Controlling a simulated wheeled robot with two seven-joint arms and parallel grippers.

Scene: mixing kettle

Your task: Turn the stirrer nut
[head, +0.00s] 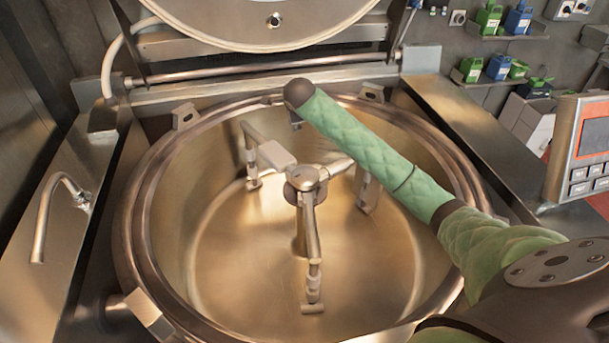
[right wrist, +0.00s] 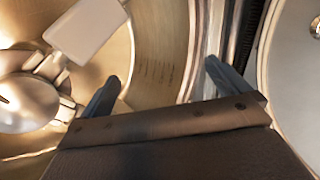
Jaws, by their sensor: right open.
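The stirrer nut (head: 304,177) is a rounded metal cap at the centre of the three-armed stirrer (head: 311,235) inside the kettle (head: 160,190). In the right wrist view the round hub (right wrist: 25,100) shows at the left edge, partly cut off. My right arm reaches in from the lower right over the kettle, its end above and behind the nut. My right gripper (right wrist: 163,84) is open, with nothing between its two fingers, and is apart from the nut. In the head view the gripper is mostly hidden at the arm's end. My left gripper is not in view.
The kettle's raised lid (head: 270,22) stands at the back. A bent tap pipe (head: 45,215) is on the left deck. A control panel (head: 590,150) stands at the right. Shelves with green and blue containers (head: 488,18) are at the back right. A stirrer paddle (right wrist: 85,30) lies near the gripper.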

